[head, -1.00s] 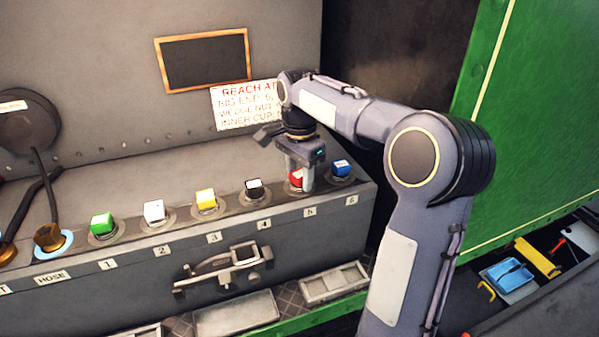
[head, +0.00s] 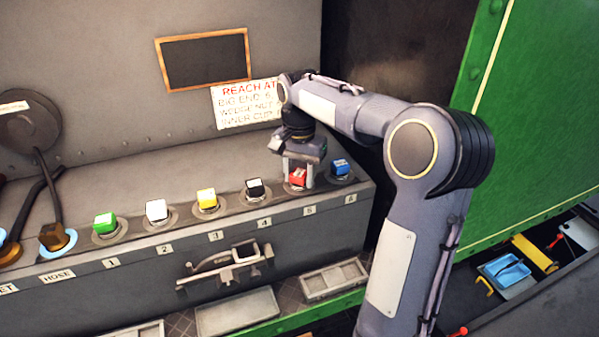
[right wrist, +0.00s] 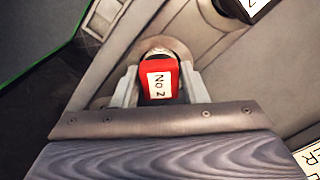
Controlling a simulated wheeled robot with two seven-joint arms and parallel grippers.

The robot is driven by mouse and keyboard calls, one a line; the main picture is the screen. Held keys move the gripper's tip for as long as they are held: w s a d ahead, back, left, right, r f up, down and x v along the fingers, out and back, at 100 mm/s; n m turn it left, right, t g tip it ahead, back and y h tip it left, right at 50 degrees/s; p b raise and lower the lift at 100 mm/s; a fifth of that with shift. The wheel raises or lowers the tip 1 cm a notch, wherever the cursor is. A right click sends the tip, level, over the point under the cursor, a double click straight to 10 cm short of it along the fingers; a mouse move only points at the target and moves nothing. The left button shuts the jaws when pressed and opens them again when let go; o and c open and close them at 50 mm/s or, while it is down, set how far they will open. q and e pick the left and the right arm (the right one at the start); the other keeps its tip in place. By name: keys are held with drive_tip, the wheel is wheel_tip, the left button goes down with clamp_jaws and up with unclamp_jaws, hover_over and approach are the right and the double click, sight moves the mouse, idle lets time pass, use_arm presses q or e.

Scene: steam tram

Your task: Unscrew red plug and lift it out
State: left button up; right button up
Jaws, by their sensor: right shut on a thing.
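The red plug (head: 298,175) stands at the place marked 5 on the grey ledge, between the black plug (head: 254,188) and the blue plug (head: 340,167). My right gripper (head: 298,183) points down from above, with one finger on each side of the red plug, and is shut on it. In the right wrist view the red plug (right wrist: 158,68) shows a white label and sits between the two fingers, with a round metal collar (right wrist: 165,46) at its far end. I cannot tell how far its thread is engaged. My left gripper is not in view.
Yellow (head: 207,198), white (head: 156,210) and green (head: 105,223) plugs stand in a row to the left. A metal latch (head: 225,262) sits on the ledge front. Shallow trays (head: 237,312) lie below. A green wall (head: 545,130) is at the right.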

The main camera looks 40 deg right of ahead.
sight(299, 172)
drive_tip(key=n, duration=0.3)
drive_tip(key=shift+p, duration=0.3)
drive_tip(key=shift+n, duration=0.5)
drive_tip(key=shift+r, duration=0.1)
drive_tip(key=shift+r+p, duration=0.8)
drive_tip(key=shift+r, duration=2.9)
